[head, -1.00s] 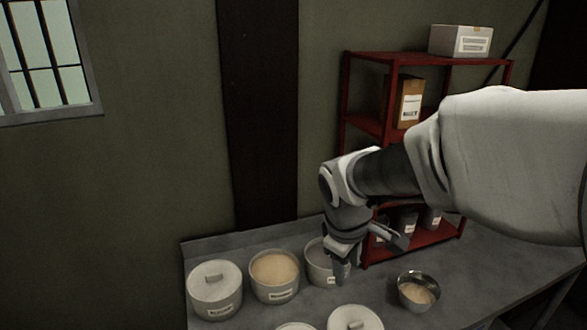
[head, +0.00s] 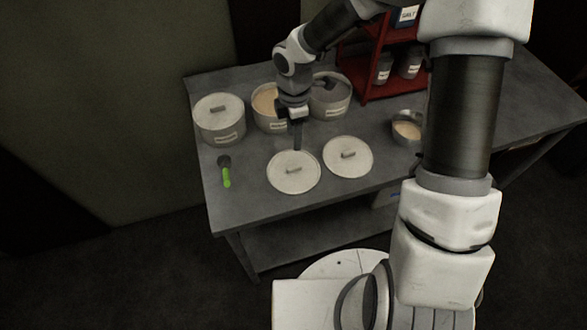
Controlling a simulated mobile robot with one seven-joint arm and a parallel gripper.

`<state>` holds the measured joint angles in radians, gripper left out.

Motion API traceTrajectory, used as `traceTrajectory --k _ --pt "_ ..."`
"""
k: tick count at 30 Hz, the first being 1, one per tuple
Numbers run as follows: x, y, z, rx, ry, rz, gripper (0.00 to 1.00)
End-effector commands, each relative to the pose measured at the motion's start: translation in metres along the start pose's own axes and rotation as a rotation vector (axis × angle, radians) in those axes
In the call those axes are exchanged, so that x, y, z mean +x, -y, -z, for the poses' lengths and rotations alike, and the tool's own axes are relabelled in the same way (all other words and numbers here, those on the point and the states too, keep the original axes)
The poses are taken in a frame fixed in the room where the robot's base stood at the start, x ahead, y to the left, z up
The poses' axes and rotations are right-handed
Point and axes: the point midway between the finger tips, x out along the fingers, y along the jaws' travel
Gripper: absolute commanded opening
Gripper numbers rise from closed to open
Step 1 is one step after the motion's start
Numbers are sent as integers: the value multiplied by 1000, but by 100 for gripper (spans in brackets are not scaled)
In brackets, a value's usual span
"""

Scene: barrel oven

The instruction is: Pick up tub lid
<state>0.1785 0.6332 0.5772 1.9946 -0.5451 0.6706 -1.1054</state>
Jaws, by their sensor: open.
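Two round grey tub lids lie flat on the metal table, each with a bar handle. The left lid (head: 282,182) is near the table's front edge, and the right lid (head: 350,162) lies beside it. A third lid (head: 212,104) sits on the leftmost tub (head: 217,128). My gripper (head: 297,146) is open and empty. It points down just above the far edge of the left lid, with its fingers seen nearly edge-on. Whether it touches the lid cannot be told.
An open tub with pale contents (head: 264,108) and another open tub (head: 333,105) stand behind the lids. A green-handled tool (head: 226,175) lies at left. A metal bowl (head: 406,132) is at right, before a red shelf (head: 378,95).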

Motion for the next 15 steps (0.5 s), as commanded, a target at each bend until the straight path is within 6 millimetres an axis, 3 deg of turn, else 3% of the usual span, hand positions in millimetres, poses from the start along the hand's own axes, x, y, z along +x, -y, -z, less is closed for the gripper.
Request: traceTrajectory --k 6,15 --pt "49 1 1 0 -1 4 50" --pt "75 1 1 3 0 0 50"
